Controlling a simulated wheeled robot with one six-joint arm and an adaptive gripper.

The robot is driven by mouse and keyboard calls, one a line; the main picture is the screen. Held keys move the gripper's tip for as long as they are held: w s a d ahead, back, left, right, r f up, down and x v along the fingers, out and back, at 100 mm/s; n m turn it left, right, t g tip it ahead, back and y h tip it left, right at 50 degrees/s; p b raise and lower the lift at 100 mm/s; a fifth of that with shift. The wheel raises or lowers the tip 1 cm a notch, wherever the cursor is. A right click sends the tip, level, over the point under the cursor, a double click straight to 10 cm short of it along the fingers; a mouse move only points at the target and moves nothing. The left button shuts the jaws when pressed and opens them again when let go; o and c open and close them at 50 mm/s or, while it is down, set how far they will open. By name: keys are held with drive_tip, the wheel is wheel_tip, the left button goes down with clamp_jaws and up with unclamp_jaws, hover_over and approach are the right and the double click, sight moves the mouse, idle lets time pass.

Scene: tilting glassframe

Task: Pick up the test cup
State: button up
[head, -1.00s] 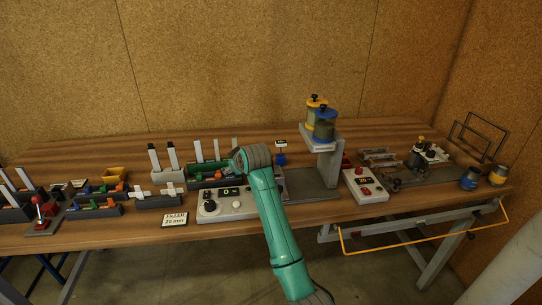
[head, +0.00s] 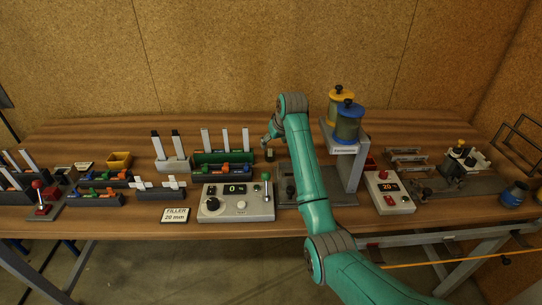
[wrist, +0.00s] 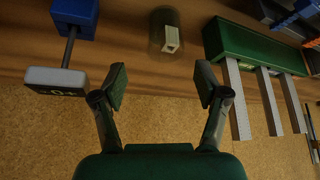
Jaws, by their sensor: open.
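The test cup, apparently the clear cylinder (wrist: 159,42) with a pale block inside, stands on the wooden bench in the wrist view. It also seems to show as a small dark shape (head: 270,156) just under my gripper (head: 267,141) in the head view. In the wrist view my gripper (wrist: 164,84) is open and empty. Its two fingers are well apart, and the cup lies ahead of them, roughly centred across the gap and not touched.
In the wrist view a sign (wrist: 56,80) on a blue base (wrist: 74,17) is at left, and a green rack (wrist: 240,50) with upright pale strips at right. In the head view the canister stand (head: 357,170) is right of my arm and a control box (head: 232,205) in front.

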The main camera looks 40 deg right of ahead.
sight(270, 149)
drive_tip(key=shift+a+x, duration=0.2)
drive_tip(key=shift+x, duration=1.1)
drive_tip(key=shift+a+x, duration=0.2)
drive_tip(key=shift+x, duration=1.1)
drive_tip(key=shift+s, duration=0.1)
drive_tip(key=c, duration=1.3)
